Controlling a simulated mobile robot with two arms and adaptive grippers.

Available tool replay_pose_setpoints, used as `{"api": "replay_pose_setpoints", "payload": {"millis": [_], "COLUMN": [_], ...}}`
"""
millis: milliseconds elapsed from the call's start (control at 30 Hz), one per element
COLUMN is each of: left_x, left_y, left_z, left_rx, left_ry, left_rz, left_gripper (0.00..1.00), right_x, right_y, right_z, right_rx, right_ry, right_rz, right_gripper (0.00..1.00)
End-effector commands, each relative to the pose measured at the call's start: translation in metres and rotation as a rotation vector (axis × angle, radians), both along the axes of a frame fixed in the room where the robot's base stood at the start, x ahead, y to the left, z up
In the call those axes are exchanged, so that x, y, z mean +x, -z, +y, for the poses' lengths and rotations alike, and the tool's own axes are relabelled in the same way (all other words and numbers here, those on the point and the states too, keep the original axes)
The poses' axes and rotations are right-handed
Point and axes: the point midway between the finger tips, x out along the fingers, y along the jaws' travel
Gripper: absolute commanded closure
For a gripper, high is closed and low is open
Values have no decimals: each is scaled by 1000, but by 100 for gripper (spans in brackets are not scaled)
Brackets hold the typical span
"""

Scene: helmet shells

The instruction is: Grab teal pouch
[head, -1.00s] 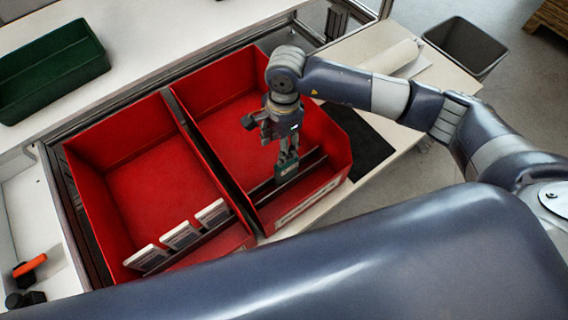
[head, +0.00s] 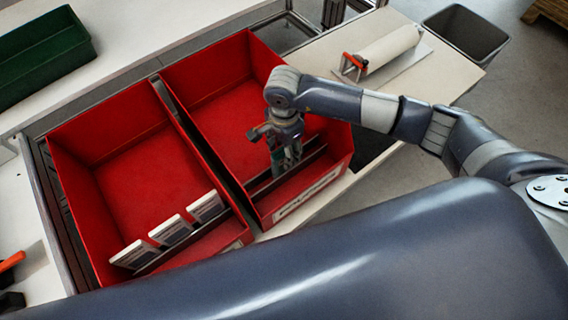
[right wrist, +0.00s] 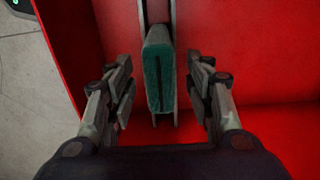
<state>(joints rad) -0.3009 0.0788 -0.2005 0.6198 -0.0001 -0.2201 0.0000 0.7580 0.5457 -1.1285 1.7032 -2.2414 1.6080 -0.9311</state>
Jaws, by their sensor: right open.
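The teal pouch (right wrist: 158,78) stands on edge in a narrow dark slotted rail inside the right red bin (head: 225,105). My right gripper (head: 285,160) points down into this bin, over the rail at its front. In the right wrist view my right gripper (right wrist: 161,85) is open, with one finger on each side of the pouch and a gap on both sides. In the head view the gripper mostly hides the pouch. My left gripper is not in view.
A left red bin (head: 120,165) holds several white cards (head: 170,231) in its front rail. A dark green tray (head: 45,60) sits at the back left. A white roll (head: 388,48) lies behind my right arm. A grey waste bin (head: 468,40) stands on the floor.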

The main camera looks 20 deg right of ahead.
Motion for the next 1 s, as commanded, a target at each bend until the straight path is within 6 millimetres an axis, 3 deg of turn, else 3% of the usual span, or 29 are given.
{"api": "replay_pose_setpoints", "payload": {"millis": [200,400,767,1000], "left_x": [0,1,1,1], "left_y": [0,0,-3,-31], "left_z": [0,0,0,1], "left_rx": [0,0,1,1], "left_ry": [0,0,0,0], "left_rz": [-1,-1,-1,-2], "left_gripper": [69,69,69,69], "right_x": [0,0,1,2], "right_y": [0,0,-4,-48], "right_z": [0,0,0,0], "right_rx": [1,0,1,1], "right_ry": [0,0,0,0], "right_rz": [-2,-1,-2,-5], "right_gripper": [54,99,100,100]}}
